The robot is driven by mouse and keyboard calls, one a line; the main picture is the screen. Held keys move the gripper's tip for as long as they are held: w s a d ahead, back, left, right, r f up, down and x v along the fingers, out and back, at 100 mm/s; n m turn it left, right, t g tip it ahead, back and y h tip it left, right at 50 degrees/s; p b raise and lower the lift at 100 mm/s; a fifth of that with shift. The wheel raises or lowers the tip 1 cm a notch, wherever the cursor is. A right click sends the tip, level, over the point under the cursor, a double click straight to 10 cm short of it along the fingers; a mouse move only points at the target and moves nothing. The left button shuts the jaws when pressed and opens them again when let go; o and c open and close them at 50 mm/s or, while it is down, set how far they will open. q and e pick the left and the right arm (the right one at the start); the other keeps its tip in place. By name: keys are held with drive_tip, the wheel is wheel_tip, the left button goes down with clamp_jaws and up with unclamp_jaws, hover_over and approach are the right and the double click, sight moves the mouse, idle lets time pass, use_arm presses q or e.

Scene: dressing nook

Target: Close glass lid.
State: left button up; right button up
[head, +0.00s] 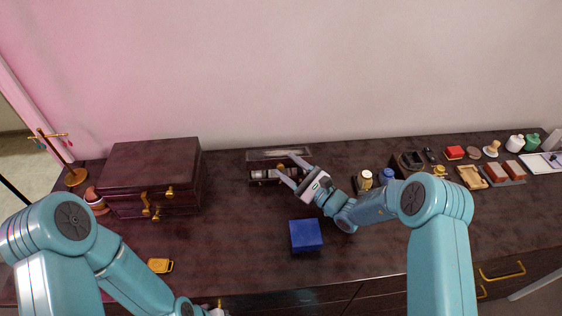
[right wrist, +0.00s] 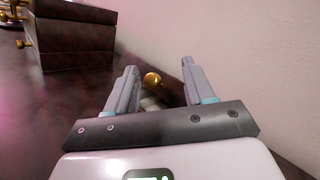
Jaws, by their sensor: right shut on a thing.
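A dark watch box (head: 262,184) stands near the wall at the middle of the dresser top, with rolled items inside. Its glass lid (head: 262,155) is a clear framed panel, standing raised at the box's back edge. My right gripper (head: 285,163) reaches in from the right over the box, with its fingers at the lid's right part. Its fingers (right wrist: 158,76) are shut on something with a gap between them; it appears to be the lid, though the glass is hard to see. A gold knob (right wrist: 152,79) shows between the fingers.
A large dark case (head: 150,160) stands left of the box. A blue box (head: 306,235) lies in front of my right gripper. Small bottles (head: 366,180) and a dark tray stand to the right.

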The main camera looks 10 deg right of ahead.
drive_tip(key=v, duration=0.2)
drive_tip(key=shift+s+d+f, duration=0.1)
drive_tip(key=shift+d+f, duration=0.05)
drive_tip(key=shift+d, duration=0.25)
drive_tip(key=shift+s+d, duration=0.2)
drive_tip(key=shift+s, duration=0.15)
drive_tip(key=shift+a, duration=0.1)
